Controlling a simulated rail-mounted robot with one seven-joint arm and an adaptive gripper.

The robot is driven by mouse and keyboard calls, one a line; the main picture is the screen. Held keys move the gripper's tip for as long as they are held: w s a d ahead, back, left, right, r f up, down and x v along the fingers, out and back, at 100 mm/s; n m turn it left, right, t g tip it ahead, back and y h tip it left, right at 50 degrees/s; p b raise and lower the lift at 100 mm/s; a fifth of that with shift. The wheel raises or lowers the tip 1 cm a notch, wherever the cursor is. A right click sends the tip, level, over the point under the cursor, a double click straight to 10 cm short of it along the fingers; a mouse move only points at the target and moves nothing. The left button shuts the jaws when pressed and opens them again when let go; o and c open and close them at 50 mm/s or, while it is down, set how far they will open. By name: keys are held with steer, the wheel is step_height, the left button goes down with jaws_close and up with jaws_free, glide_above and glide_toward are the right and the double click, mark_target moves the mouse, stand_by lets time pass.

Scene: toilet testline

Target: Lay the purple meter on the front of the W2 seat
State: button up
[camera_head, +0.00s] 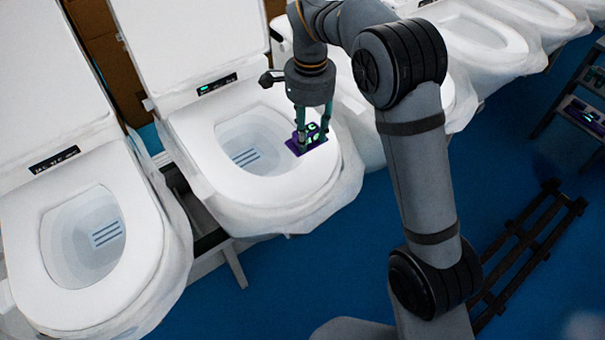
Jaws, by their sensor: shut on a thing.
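The purple meter (311,141), a small flat device with a purple body and green-lit displays, is at the front right part of the second toilet's seat (255,186), beside the bowl opening. My gripper (313,132) points down over this seat, its fingers shut on the meter. The fingers hide part of the meter. I cannot tell whether the meter's underside rests on the seat or is just above it. No W2 label is readable here.
Another toilet (149,255) stands at the left, and more toilets (485,38) run to the upper right. A rack at the right holds a similar purple device (584,116). A dark slatted frame (528,246) lies on the blue floor (355,255), which has bare room in front.

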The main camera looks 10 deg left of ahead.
glide_above(302, 183)
step_height(302, 183, down, 4)
steer(key=shift+d+r, duration=0.1)
steer(key=shift+r, duration=0.15)
step_height(302, 183, down, 3)
steer(key=shift+f+p, duration=0.1)
steer(key=shift+p, duration=0.5)
steer(key=shift+f, duration=0.4)
steer(key=shift+f+b, duration=0.25)
steer(key=shift+b, duration=0.05)
steer(key=o, duration=1.1)
steer(key=shift+r, duration=0.1)
steer(key=shift+o, duration=0.8)
step_height(302, 183, up, 12)
steer(key=shift+r, duration=0.2)
